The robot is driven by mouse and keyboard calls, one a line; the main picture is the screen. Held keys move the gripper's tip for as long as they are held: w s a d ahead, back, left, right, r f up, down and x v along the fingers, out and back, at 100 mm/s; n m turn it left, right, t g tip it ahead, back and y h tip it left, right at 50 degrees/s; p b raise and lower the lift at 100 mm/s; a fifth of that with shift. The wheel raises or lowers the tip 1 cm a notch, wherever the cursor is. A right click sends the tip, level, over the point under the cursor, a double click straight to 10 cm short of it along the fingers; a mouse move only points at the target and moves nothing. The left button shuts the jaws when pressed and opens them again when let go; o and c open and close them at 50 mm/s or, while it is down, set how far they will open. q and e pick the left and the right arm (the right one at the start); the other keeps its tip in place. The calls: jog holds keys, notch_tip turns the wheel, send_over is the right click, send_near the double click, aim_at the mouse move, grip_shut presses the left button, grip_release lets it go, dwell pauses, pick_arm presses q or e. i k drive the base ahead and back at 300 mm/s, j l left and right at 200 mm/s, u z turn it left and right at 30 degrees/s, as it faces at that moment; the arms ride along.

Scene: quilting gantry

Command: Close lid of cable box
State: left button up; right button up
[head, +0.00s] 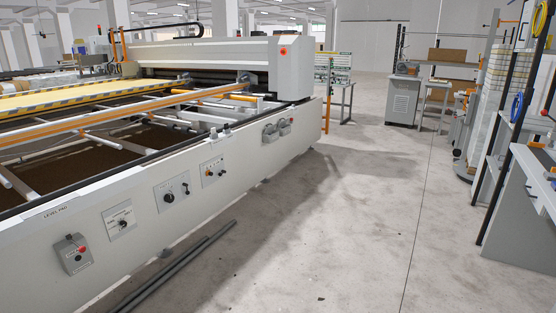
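No part is clearly marked as the cable box, and no open lid can be made out. A small grey box with a red button (73,253) is fixed to the near end of the white quilting gantry side panel (150,232). A pair of grey boxes (277,130) sits farther along the same panel, too small to tell whether they have lids. Neither of my grippers is in view.
Between these boxes, the panel carries several control plates with knobs, such as a black-knob plate (172,193). Dark grey pipes (180,268) lie on the floor along the gantry. The concrete floor (340,220) is clear up to a workbench (520,215) at right.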

aim_at(271, 127)
jog(key=i, duration=5.9)
jog(key=i+u, duration=0.1)
jog(key=i, duration=0.35)
jog(key=i+l+u, duration=0.15)
jog(key=i, duration=0.3)
jog(key=i+l+u, duration=0.1)
jog(key=i, duration=0.4)
jog(key=i+l+u, duration=0.15)
jog(key=i, duration=0.3)
jog(key=k+j+u, duration=0.2)
jog(key=k+j, duration=0.05)
jog(key=j, duration=0.1)
